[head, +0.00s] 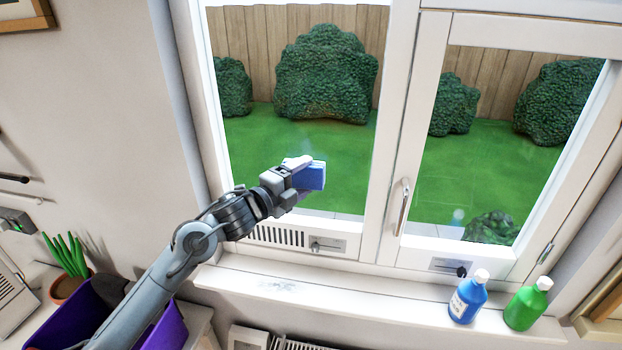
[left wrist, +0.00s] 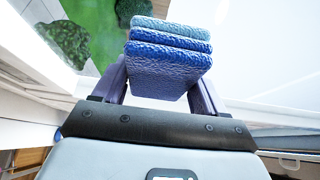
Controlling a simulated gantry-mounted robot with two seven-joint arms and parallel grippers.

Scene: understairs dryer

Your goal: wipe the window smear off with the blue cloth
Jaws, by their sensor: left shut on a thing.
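The blue cloth (head: 315,177) is a folded, layered pad with a paler blue layer. My left gripper (head: 297,178) is shut on it and holds it in front of the lower part of the left window pane (head: 255,150). The cloth also shows between the fingers in the left wrist view (left wrist: 168,72). I cannot tell whether it touches the glass. A faint pale haze shows on the left pane just above the cloth, and a small pale spot (head: 458,215) shows low in the right pane. I cannot tell which is the window smear. My right gripper is out of view.
The white sill (head: 380,304) has a greyish mark on its left part. A blue bottle (head: 467,298) and a green bottle (head: 526,306) stand at its right. The right window's handle (head: 402,208) sticks out. A purple bin (head: 170,328) and a potted plant (head: 68,262) are lower left.

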